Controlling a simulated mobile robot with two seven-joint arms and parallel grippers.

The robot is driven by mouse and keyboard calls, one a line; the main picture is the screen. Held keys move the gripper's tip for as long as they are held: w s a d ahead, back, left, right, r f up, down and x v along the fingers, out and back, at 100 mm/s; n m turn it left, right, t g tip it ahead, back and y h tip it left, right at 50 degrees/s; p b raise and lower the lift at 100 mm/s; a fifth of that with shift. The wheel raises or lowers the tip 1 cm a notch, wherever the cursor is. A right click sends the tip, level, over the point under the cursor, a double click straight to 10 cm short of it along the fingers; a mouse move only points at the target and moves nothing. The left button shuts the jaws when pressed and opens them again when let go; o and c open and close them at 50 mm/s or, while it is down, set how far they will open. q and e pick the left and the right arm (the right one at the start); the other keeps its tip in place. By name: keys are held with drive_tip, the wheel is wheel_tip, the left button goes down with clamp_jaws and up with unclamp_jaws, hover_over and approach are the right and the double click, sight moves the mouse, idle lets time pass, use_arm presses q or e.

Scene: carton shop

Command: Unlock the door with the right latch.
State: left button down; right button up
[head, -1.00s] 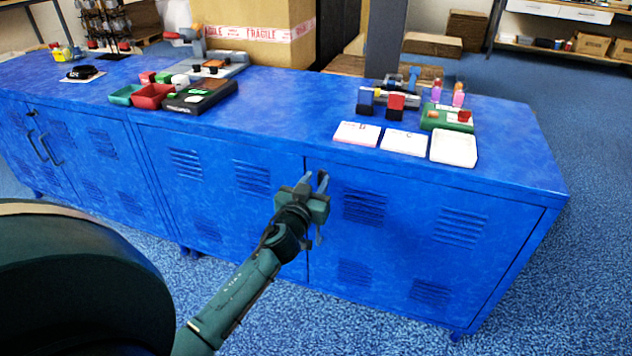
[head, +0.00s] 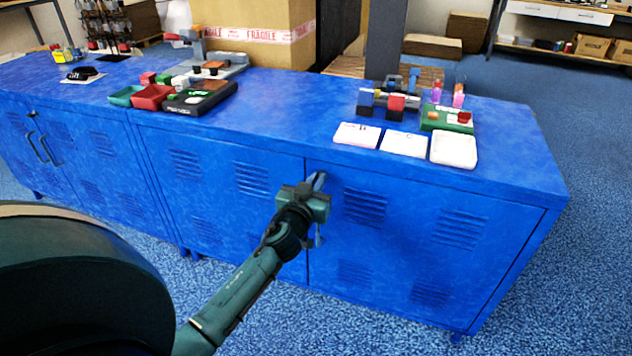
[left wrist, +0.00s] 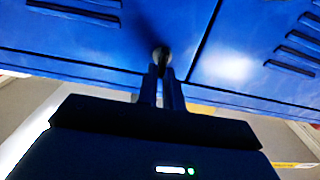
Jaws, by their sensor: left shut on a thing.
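The blue cabinet's right door (head: 400,225) is closed, its edge along the seam near the middle of the cabinet front. My left gripper (head: 319,179) reaches its upper corner beside that seam. In the left wrist view its two fingers (left wrist: 162,80) are close together around a small round dark latch (left wrist: 161,55) on the blue door. The fingers hide most of the latch, and in the head view it is covered by the gripper. How far the latch is turned cannot be told. My right gripper is out of view.
The cabinet top (head: 280,120) holds red and green bins (head: 153,97), a black scale (head: 200,97), white cards (head: 404,143) and a green box (head: 447,118) near its edges. Black handles (head: 45,148) are on the far left cabinet. Blue carpet (head: 545,290) in front is clear.

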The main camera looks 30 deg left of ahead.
use_arm(q)
drive_tip(key=shift+m, duration=0.3)
drive_tip(key=m, duration=0.4)
drive_tip(key=shift+d, duration=0.25)
drive_tip(key=m, duration=0.5)
drive_tip(key=shift+w+d+f, duration=0.1)
drive_tip(key=shift+d+f, duration=0.1)
drive_tip(key=shift+d+f+m, duration=0.1)
drive_tip(key=shift+f+m, duration=0.15)
drive_tip(key=shift+m, duration=1.8)
drive_tip(key=shift+d+f+m, duration=0.1)
drive_tip(key=shift+f+m, duration=0.1)
drive_tip(key=shift+m, duration=2.15)
drive_tip(key=c, duration=1.5)
unclamp_jaws()
drive_tip(key=shift+c, duration=0.2)
